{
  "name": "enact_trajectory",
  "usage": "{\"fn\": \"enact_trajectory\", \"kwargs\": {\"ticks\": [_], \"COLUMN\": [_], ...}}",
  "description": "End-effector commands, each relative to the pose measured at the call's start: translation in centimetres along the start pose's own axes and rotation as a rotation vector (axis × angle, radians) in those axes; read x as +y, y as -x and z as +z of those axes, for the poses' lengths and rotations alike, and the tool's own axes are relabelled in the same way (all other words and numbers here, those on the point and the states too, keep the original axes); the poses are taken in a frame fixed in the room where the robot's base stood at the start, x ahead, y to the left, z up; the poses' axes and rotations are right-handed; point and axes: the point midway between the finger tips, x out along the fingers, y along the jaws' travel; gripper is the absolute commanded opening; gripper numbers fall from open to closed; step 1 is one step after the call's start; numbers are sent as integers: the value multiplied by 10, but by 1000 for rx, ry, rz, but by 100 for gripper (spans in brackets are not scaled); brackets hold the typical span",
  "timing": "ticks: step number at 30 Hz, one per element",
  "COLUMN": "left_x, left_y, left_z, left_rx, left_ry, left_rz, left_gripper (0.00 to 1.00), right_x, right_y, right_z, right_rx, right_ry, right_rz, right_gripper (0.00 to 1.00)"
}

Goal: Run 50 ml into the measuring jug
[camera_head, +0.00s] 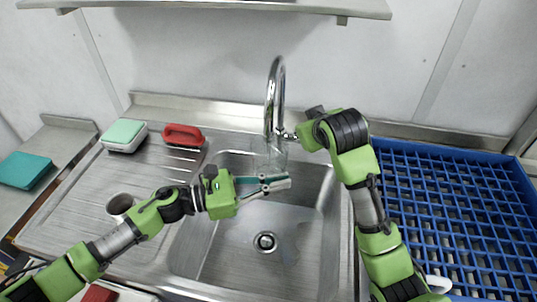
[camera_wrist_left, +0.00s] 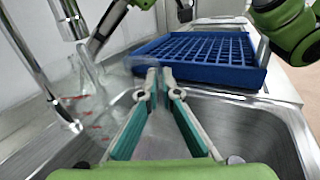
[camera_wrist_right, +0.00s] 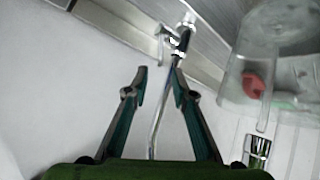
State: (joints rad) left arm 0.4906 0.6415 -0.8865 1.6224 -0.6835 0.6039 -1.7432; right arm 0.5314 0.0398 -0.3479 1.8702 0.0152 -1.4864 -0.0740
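The clear measuring jug (camera_head: 270,158) hangs over the sink under the tap (camera_head: 275,85). My left gripper (camera_head: 278,183) appears shut on its side or handle; the glassy walls hide the exact contact. Red markings show on the jug (camera_wrist_left: 92,95) in the left wrist view. A thin clear strip, apparently water, runs from the spout tip (camera_wrist_right: 258,150) into the jug (camera_wrist_right: 285,65) in the right wrist view. The water level cannot be read. My right gripper (camera_wrist_right: 158,80) is open, its fingers apart, near the tap lever (camera_wrist_right: 165,42).
A blue rack (camera_head: 440,190) stands right of the sink (camera_head: 235,250). A teal cloth (camera_head: 25,170) lies far left. A shelf (camera_head: 210,5) hangs above.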

Motion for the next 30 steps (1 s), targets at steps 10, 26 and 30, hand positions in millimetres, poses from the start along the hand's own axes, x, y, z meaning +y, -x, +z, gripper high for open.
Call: {"fn": "enact_trajectory", "kwargs": {"ticks": [10,26,30], "left_x": [-39,-53,-53], "left_y": [49,68,67], "left_z": [1,3,3], "left_rx": [2,-1,-1], "left_ry": [1,-2,-2], "left_rz": [-1,0,0], "left_gripper": [0,0,0], "right_x": [0,1,10], "right_y": [0,-2,-10], "right_z": [0,2,13], "right_rx": [0,2,33], "right_ry": [0,-11,-83], "right_rz": [0,10,80], "right_gripper": [24,24,24]}}
